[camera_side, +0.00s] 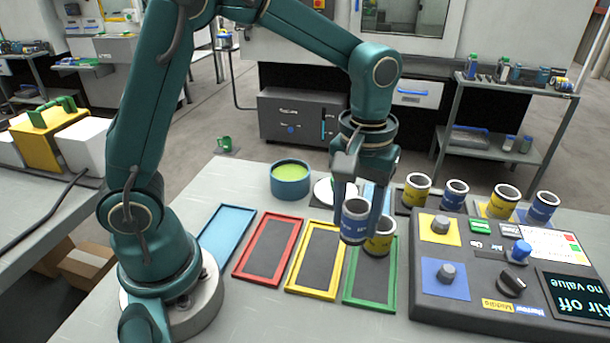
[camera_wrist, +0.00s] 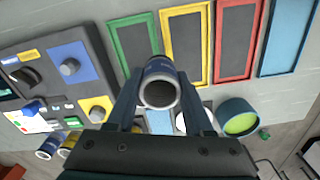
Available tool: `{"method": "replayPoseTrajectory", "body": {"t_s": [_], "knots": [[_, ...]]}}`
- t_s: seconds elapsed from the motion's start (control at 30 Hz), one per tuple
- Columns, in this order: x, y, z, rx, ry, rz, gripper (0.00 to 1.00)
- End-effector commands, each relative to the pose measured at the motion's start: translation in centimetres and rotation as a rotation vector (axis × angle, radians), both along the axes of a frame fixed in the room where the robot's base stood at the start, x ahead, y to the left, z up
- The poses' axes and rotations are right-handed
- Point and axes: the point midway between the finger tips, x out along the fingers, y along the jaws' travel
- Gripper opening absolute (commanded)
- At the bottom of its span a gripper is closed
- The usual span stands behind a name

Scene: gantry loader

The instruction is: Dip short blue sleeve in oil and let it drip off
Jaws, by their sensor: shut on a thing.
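My gripper (camera_side: 360,222) is shut on a blue sleeve (camera_side: 355,212) with a pale rim, held upright above the table near the green-framed tray. In the wrist view the sleeve (camera_wrist: 160,70) sits between the two fingers, its open end facing the camera. The oil pot (camera_side: 290,190), a round teal pot of yellow-green liquid, stands behind and left of my gripper. It also shows in the wrist view (camera_wrist: 232,108).
Light blue, red, yellow and green framed trays (camera_side: 268,248) lie in front. A white disc (camera_side: 322,190) is beside the pot, partly hidden. Yellow and blue sleeves (camera_side: 455,195) stand at the back right, behind a control panel (camera_side: 485,275) with knobs.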

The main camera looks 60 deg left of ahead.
Motion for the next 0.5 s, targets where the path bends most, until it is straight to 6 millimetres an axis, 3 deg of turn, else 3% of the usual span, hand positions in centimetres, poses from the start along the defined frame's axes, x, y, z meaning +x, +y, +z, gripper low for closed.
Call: {"method": "replayPoseTrajectory", "body": {"t_s": [0.2, 0.5], "knots": [[-0.3, 4.2, 2.6, 0.000, -0.004, 0.006, 0.00], [0.5, 7.0, 4.4, 0.002, -0.017, 0.013, 0.00]]}}
